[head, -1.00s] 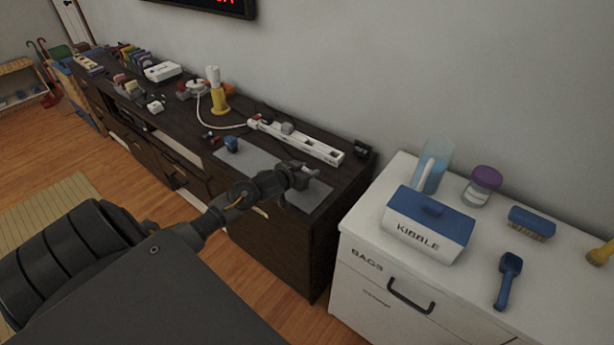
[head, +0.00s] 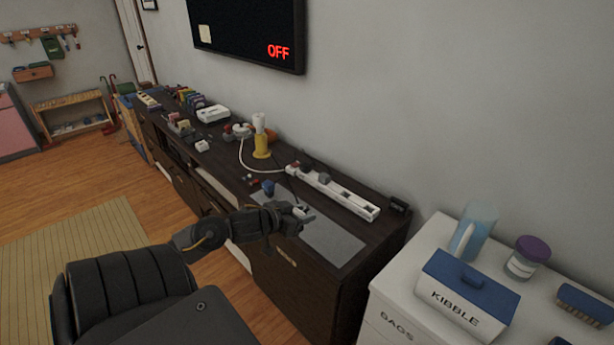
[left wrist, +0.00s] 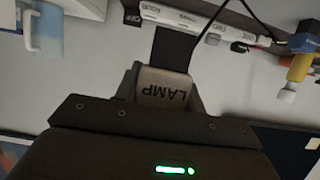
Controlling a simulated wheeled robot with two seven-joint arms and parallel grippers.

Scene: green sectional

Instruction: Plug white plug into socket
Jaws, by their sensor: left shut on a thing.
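My left gripper (head: 298,212) is above the grey mat on the dark sideboard, in front of the power strip. It is shut on a pale plug marked LAMP (left wrist: 163,92), which fills the jaws in the left wrist view. In the head view the plug is mostly hidden by the fingers. The white power strip (head: 345,194) lies behind the gripper, apart from it, with empty sockets toward its right end. A dark plug sits on the strip near its middle. The strip also shows in the left wrist view (left wrist: 172,17). My right gripper is out of view.
The grey mat (head: 333,243) has bare room right of the gripper. A yellow lamp (head: 261,146) with a white cable stands left of the strip. A white cabinet with a kibble box (head: 465,295) stands right.

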